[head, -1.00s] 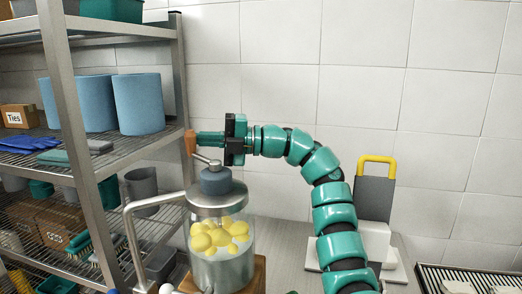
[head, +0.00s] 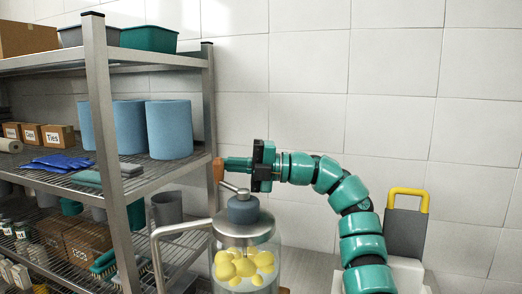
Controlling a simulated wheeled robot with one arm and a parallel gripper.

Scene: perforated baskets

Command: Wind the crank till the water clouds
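A clear glass jar (head: 250,283) with a metal lid (head: 243,230) stands at the lower centre of the head view. Its lower part is cut off by the frame. Several yellow round pieces (head: 238,266) are in its upper part, and the contents look clear. A grey hub (head: 243,209) tops the lid, with a short metal crank arm and an upright brown handle (head: 218,171). My gripper (head: 228,164) comes level from the right, its fingertips at the handle. The fingers overlap in this side view, so whether they are closed around the handle is hidden.
A metal shelf rack (head: 108,140) fills the left, with blue cylinders (head: 170,130), blue gloves (head: 58,162) and boxes. A bent metal pipe (head: 180,229) rises beside the jar. A grey board with a yellow handle (head: 408,192) stands at the right against the tiled wall.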

